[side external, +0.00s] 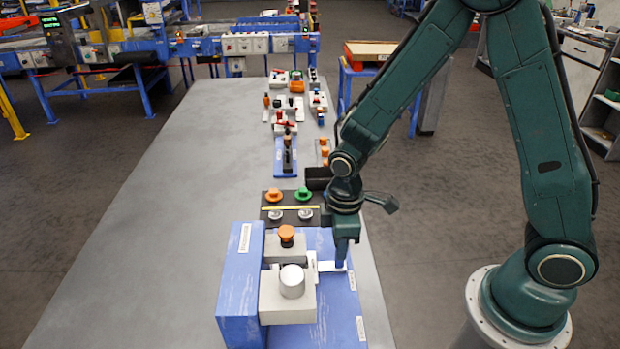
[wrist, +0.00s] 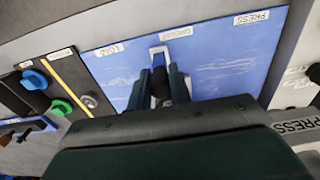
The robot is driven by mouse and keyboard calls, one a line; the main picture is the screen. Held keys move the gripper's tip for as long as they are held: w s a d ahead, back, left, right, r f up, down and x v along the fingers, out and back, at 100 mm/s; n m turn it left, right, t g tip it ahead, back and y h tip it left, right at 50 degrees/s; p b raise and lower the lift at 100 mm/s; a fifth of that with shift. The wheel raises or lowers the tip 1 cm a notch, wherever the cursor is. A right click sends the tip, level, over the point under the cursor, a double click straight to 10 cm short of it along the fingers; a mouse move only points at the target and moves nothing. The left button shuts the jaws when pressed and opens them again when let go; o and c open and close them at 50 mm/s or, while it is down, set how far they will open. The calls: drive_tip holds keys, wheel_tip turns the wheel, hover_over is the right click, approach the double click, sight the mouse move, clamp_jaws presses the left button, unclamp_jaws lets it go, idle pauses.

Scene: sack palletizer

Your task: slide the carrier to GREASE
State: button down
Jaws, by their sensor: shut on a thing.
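The blue plate (wrist: 215,60) carries the labels LOAD (wrist: 110,49), GREASE (wrist: 176,32) and PRESS (wrist: 251,18), upside down in the wrist view. In the side view my gripper (side external: 341,264) reaches down to the plate beside the pale carrier (side external: 322,267). The carrier's lower part is partly hidden by the fingers.
A black panel (side external: 291,215) with knobs lies behind. The left table (side external: 165,220) is clear.

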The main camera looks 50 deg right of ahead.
drive_tip(key=shift+s+a, duration=1)
drive_tip(key=shift+a, duration=0.15)
drive_tip(key=c, duration=1.1)
unclamp_jaws()
drive_tip(key=shift+d, duration=0.1)
drive_tip(key=shift+r, duration=0.5)
drive_tip(key=shift+r, duration=0.7)
drive_tip(key=shift+r, duration=0.35)
drive_tip(key=shift+r, duration=0.35)
drive_tip(key=shift+r, duration=0.45)
